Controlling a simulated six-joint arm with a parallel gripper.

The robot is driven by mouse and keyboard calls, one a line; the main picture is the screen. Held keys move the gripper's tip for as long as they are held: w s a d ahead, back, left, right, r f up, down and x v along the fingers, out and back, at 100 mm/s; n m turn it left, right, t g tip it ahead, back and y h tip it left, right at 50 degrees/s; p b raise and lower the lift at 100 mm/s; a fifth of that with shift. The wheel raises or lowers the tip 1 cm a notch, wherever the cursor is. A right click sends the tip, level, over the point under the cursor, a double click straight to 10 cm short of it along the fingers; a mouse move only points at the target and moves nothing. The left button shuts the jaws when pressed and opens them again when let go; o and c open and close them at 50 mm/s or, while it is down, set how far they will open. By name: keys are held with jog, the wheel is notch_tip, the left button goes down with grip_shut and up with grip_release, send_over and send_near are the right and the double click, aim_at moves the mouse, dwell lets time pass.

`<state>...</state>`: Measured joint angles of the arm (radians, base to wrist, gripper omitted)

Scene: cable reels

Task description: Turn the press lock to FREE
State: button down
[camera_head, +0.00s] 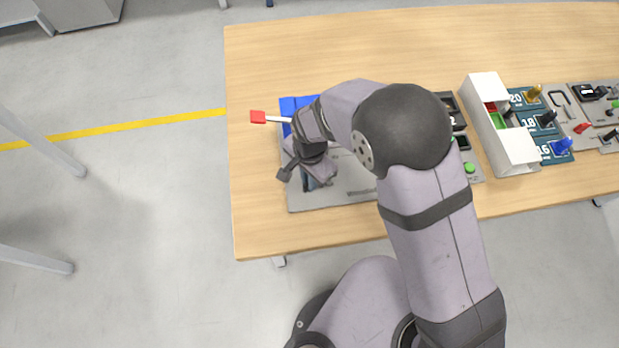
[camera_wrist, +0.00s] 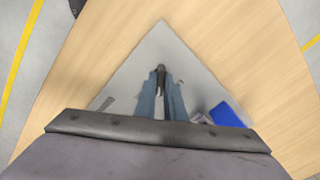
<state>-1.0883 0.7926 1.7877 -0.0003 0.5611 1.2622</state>
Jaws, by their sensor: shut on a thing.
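The blue press (camera_head: 287,106) stands at the left of the table on a grey plate (camera_head: 335,196). Its lever ends in a red handle (camera_head: 258,117) that sticks out to the left. In the wrist view, my gripper (camera_wrist: 161,88) is shut on a small dark knob, taken to be the press lock (camera_wrist: 160,70), near the plate's corner. A blue part (camera_wrist: 226,115) of the press lies to the right there. In the head view my arm covers the lock and most of the press. No FREE marking is readable.
A white open box (camera_head: 520,152) stands right of the grey plate. Beyond it are blue numbered panels (camera_head: 528,122) with coloured pegs. A green button (camera_head: 469,167) is on the plate's right part. Bare wooden table (camera_head: 262,215) lies left of the plate.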

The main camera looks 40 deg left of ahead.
jog(key=shift+m, duration=0.5)
jog(key=m, duration=0.2)
jog(key=shift+m, duration=0.3)
jog(key=m, duration=0.3)
jog(key=shift+m, duration=0.4)
jog(key=c, duration=1.9)
grip_release()
jog(key=shift+o, duration=0.2)
jog(key=shift+p, duration=0.35)
notch_tip(320, 180, up, 7)
jog(key=p, duration=0.5)
